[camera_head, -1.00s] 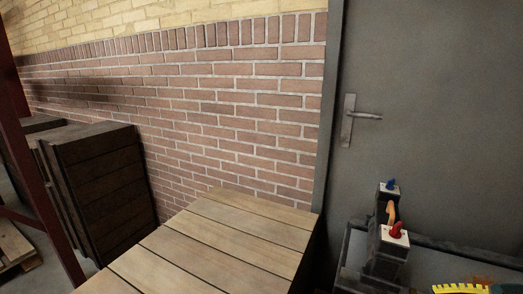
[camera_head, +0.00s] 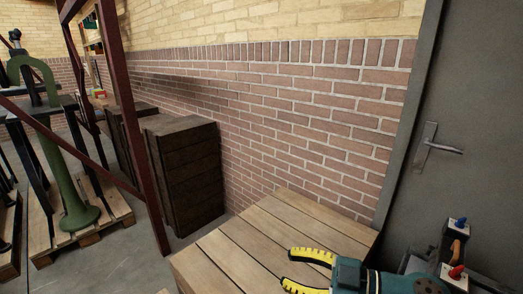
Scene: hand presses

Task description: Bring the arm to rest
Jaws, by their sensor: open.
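My gripper (camera_head: 292,270) shows at the bottom of the head view, with two yellow, black-marked fingers spread apart and a teal body behind them. It points left and is open, with nothing between the fingers. It appears in front of the light wooden crate top (camera_head: 285,222); whether it touches the wood I cannot tell. Part of my arm is cut off by the lower edge.
A small device with a blue knob and a red knob (camera_head: 456,272) stands at the lower right, by the grey door (camera_head: 470,100). Dark wooden crates (camera_head: 185,170) stand along the brick wall. A red steel frame (camera_head: 130,130) and a green press (camera_head: 62,170) on a pallet are at left.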

